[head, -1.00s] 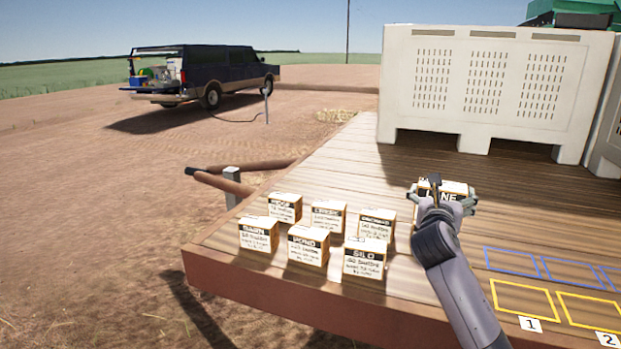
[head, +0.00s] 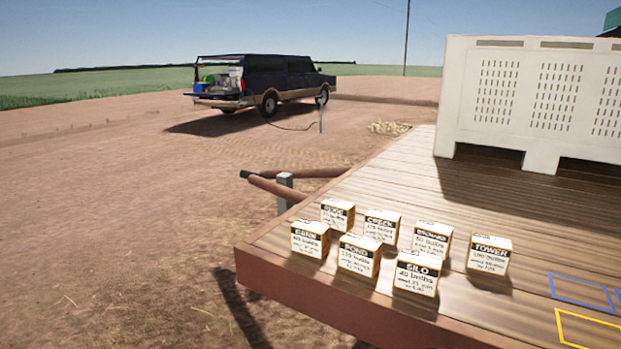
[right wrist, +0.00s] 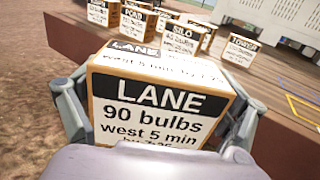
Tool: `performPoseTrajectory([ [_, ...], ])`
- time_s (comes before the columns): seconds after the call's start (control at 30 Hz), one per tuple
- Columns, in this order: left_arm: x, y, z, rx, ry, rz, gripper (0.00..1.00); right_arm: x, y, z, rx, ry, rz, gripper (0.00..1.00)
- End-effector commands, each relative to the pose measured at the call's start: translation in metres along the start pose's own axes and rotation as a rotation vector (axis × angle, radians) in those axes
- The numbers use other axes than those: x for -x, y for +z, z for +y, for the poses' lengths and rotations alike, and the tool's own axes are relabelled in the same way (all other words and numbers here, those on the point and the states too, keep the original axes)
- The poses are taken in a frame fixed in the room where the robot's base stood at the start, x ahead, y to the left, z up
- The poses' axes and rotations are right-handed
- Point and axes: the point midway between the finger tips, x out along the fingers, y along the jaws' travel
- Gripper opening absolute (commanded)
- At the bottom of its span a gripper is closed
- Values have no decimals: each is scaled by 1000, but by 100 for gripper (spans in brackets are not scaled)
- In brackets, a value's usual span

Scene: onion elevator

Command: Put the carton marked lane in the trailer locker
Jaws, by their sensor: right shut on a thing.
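The carton marked LANE (right wrist: 155,100) fills the middle of the right wrist view. It is a tan carton with a black band and a white label reading "90 bulbs, west 5 min". My right gripper (right wrist: 160,120) is shut on it, with a finger on each side, and holds it off the trailer bed, outside the bed's edge. Neither my right gripper nor the LANE carton is in the head view. My left gripper is in neither view. I cannot identify a trailer locker in these frames.
Several other cartons stand on the wooden trailer bed (head: 545,225), among them SILO (head: 417,273) and TOWER (head: 489,255). A white slotted bin (head: 540,100) stands behind them. Blue and yellow outlines mark the bed at right. A dark pickup (head: 265,82) is parked at the back left, on open dirt.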

Motion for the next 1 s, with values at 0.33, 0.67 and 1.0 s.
performPoseTrajectory([
  [0.33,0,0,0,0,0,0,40,49,-17,4,-1,10,1,46],
  [0.67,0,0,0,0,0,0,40,92,-30,5,-1,20,-1,46],
  [1.0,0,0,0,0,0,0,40,93,-30,6,1,23,-3,46],
])
